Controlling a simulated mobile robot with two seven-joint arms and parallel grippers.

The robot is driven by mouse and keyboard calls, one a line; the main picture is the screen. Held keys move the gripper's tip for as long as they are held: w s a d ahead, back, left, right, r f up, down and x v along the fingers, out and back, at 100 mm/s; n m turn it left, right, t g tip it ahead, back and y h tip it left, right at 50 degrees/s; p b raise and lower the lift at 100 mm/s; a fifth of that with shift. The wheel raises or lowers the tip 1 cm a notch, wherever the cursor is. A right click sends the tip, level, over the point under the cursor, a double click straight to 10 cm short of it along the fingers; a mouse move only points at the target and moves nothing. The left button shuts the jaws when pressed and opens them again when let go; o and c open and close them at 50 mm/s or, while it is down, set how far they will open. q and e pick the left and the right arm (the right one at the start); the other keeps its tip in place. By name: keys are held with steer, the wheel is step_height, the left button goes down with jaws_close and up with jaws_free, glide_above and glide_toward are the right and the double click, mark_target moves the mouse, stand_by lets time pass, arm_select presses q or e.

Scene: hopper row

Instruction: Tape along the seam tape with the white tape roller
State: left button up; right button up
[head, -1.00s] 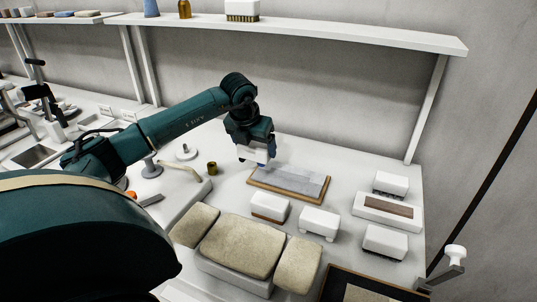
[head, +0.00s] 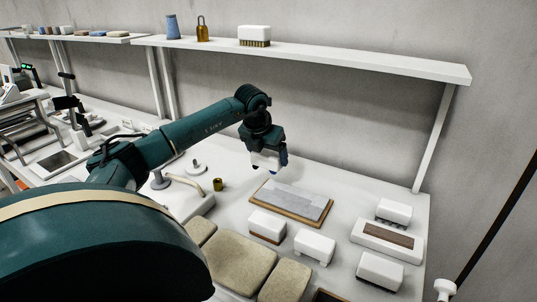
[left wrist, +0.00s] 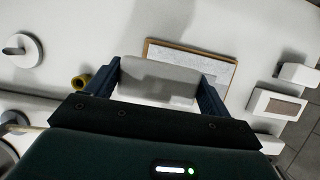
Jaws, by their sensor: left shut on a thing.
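My left gripper (head: 267,168) is shut on a white block-shaped tool, taken to be the white tape roller (left wrist: 160,77). In the left wrist view, its pale body spans the space between the two dark blue fingers; its working face cannot be made out. In the head view, the gripper and tool are just behind the wood-edged board (head: 258,201), seemingly above the table. The board carries a grey sheet with a lighter strip, probably the seam tape (head: 305,207). The board also shows beyond the tool in the left wrist view (left wrist: 225,68). My right gripper is not in view.
White block tools (head: 267,226), (head: 315,247), (head: 380,271) stand in front of and right of the board. Another (head: 394,212) is behind a white tray (head: 368,236) with a brown strip. Beige pads (head: 240,262) lie in front. A shelf (head: 350,62) runs behind.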

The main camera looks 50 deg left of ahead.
mark_target(268, 171)
arm_select(q)
steer(key=shift+f+b, duration=0.35)
steer(key=shift+f, duration=0.05)
step_height(268, 171, down, 5)
steer(key=b, duration=0.3)
steer(key=shift+w+d+r+p, duration=0.15)
steer(key=shift+w+d+p, duration=0.05)
steer(key=shift+d, duration=0.35)
steer(key=shift+w+d+r+p, duration=0.15)
steer(key=shift+w+d+p, duration=0.05)
steer(key=shift+d, duration=0.35)
steer(key=w+d, duration=0.1)
steer(key=d, duration=0.3)
steer(key=w+d+p, duration=0.1)
steer(key=d, duration=0.3)
steer(key=w+d, duration=0.2)
steer(key=d, duration=0.2)
steer(key=shift+d+p, duration=0.3)
steer(key=shift+d, duration=0.1)
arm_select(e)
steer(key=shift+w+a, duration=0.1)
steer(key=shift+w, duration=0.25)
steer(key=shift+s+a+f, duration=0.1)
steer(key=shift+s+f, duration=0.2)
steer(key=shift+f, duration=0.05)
